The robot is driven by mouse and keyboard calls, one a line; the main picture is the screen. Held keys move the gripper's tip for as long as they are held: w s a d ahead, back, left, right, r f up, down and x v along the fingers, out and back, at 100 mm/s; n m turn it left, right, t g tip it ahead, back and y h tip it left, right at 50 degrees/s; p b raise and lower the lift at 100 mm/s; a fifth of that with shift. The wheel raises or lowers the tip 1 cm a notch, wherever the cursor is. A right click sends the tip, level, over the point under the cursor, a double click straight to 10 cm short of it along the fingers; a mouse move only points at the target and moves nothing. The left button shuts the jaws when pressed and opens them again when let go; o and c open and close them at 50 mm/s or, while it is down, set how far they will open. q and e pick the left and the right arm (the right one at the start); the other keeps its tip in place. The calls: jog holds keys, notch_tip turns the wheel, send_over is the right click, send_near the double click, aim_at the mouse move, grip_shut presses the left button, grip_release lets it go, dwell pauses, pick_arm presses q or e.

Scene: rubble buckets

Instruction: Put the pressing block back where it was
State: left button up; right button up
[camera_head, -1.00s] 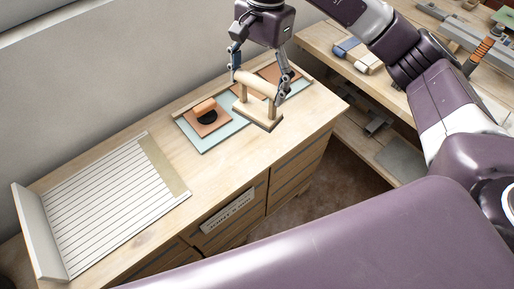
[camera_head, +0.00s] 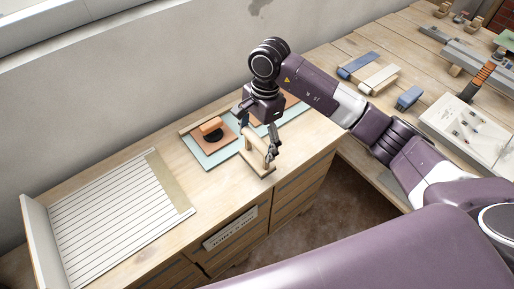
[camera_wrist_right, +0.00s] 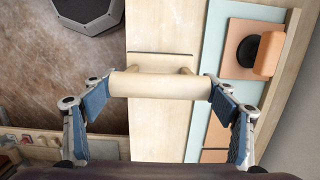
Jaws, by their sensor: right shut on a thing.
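The pressing block (camera_head: 257,170) is a pale wooden plate with a round bar handle on two posts. My right gripper (camera_head: 258,139) is shut on its handle; in the right wrist view the bar (camera_wrist_right: 160,85) lies across between the two fingers (camera_wrist_right: 161,88). The block is at the front right part of the wooden cabinet top, near its front edge. I cannot tell whether its plate touches the top. My left gripper is not in view.
A pale blue mat (camera_head: 222,156) with orange plates lies behind the block. A black round piece with an orange block (camera_head: 212,129) sits on it. A white ribbed board (camera_head: 110,218) lies at left. A workbench with tools (camera_head: 400,60) stands at right, across a floor gap.

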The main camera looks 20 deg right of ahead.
aim_at(256, 158)
notch_tip(256, 158, down, 4)
jog(key=shift+r+p, duration=0.1)
jog(key=shift+p, duration=0.35)
jog(key=shift+f, duration=0.3)
jog(key=shift+f, duration=0.1)
jog(key=shift+f+b, duration=0.15)
jog(key=shift+b, duration=0.15)
jog(key=o, duration=1.1)
jog(key=shift+r, duration=0.2)
